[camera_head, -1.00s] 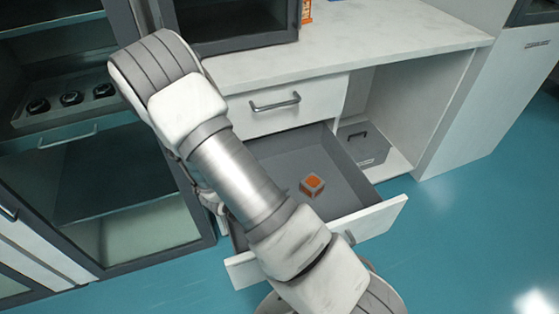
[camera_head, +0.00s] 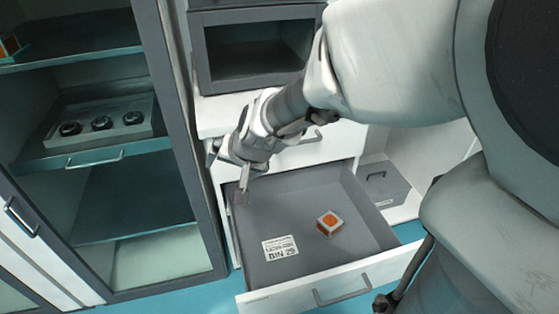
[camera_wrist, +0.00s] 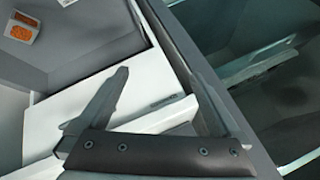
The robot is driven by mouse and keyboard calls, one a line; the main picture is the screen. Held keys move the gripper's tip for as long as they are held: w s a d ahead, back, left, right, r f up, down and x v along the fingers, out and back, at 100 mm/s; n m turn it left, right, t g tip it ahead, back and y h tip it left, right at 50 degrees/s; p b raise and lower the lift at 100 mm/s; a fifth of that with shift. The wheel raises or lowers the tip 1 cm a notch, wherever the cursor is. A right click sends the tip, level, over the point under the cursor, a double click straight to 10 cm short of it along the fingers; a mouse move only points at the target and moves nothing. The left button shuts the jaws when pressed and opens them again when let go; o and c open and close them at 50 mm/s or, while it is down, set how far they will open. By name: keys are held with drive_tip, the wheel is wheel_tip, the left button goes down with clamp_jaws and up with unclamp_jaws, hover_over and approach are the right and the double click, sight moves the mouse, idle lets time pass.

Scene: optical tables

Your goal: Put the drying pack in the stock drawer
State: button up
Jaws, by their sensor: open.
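The stock drawer (camera_head: 352,197) is pulled out below the worktop, with a flat label reading "BIN 25" (camera_head: 281,248) on its floor. The drying pack, a small white box with an orange top (camera_head: 329,223), lies on the drawer floor right of the label. It also shows in the wrist view at the top left (camera_wrist: 21,28). My gripper (camera_head: 229,174) is open and empty over the drawer's back left corner, apart from the pack. In the wrist view its two fingers (camera_wrist: 157,80) are spread, with nothing between them.
A glass-fronted cabinet (camera_head: 180,130) stands close left of the drawer, its shelf holding a tray of several dark round pieces (camera_head: 101,123). Another orange-and-white item (camera_head: 10,46) sits on its upper shelf. A grey bin (camera_head: 383,186) is right of the drawer.

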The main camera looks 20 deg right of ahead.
drive_tip(key=s+d+r+n+h, duration=0.1)
drive_tip(key=s+d+r+n, duration=0.1)
drive_tip(key=s, duration=0.7)
drive_tip(key=s+d+r+n+g+h, duration=0.1)
drive_tip(key=s+d+r+n, duration=0.2)
drive_tip(key=s, duration=0.6)
wheel_tip(320, 180, up, 3)
drive_tip(key=shift+d+f+g, duration=0.1)
drive_tip(key=shift+d+g, duration=0.2)
drive_tip(key=shift+d, duration=0.45)
drive_tip(key=shift+s, duration=0.1)
